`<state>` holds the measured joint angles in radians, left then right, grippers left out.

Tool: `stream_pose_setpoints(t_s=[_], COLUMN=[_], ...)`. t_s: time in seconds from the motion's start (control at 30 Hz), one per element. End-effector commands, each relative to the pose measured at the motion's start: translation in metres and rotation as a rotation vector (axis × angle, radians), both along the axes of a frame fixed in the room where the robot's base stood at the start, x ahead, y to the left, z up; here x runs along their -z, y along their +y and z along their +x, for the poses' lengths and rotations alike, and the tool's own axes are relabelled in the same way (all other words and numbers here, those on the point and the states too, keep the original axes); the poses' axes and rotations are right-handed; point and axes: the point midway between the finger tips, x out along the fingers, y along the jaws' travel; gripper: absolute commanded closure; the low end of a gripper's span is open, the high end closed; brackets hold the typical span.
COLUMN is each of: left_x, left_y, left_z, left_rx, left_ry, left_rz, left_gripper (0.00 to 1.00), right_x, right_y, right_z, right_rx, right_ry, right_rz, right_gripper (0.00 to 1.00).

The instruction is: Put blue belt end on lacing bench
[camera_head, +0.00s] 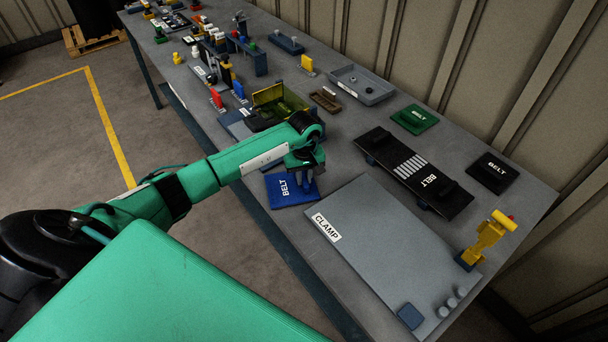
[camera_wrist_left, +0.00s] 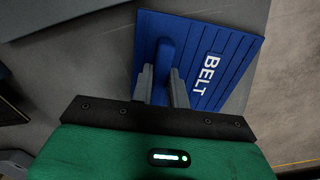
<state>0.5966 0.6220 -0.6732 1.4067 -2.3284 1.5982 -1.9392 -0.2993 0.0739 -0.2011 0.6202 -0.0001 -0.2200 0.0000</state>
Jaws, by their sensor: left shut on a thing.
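The blue belt end (camera_head: 283,189) is a flat ribbed square marked BELT, lying on the grey table's near edge in the head view. In the left wrist view the blue belt end (camera_wrist_left: 215,60) has a raised blue handle. My left gripper (camera_head: 305,178) is above it, and in the wrist view its fingers (camera_wrist_left: 162,88) are shut on that handle. Whether the belt end touches the table is unclear. No label names the lacing bench. A grey plate marked CLAMP (camera_head: 390,250) lies to the right of the belt end. My right gripper is not in view.
A long black BELT board (camera_head: 390,165) with white stripes lies behind the plate. A green BELT pad (camera_head: 413,119) and a black BELT pad (camera_head: 492,172) lie farther back. A yellow clamp-like tool (camera_head: 485,240) stands at right. Small items crowd the table's far end.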

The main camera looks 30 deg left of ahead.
Motion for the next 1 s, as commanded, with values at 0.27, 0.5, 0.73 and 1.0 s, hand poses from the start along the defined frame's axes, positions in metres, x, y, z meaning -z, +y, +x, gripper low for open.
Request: stream_pose_setpoints(t_s=[0.27,0.5,0.73,1.0], left_x=[0.004,0.002,-0.001,-0.043], left_y=[0.001,0.0,0.0,0.001], left_z=[0.001,0.0,0.0,0.002], left_rx=[0.0,0.0,0.0,0.001], left_ry=[-0.001,0.0,0.0,-0.006], left_rz=[0.001,0.0,0.0,0.001], left_gripper=[1.0,0.62,0.62,0.62], right_x=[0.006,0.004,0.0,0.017], right_y=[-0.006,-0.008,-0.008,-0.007], right_z=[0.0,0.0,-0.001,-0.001], right_rx=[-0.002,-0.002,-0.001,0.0], right_ry=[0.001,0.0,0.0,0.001], right_rz=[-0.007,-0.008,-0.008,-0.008], right_gripper=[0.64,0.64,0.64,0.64])
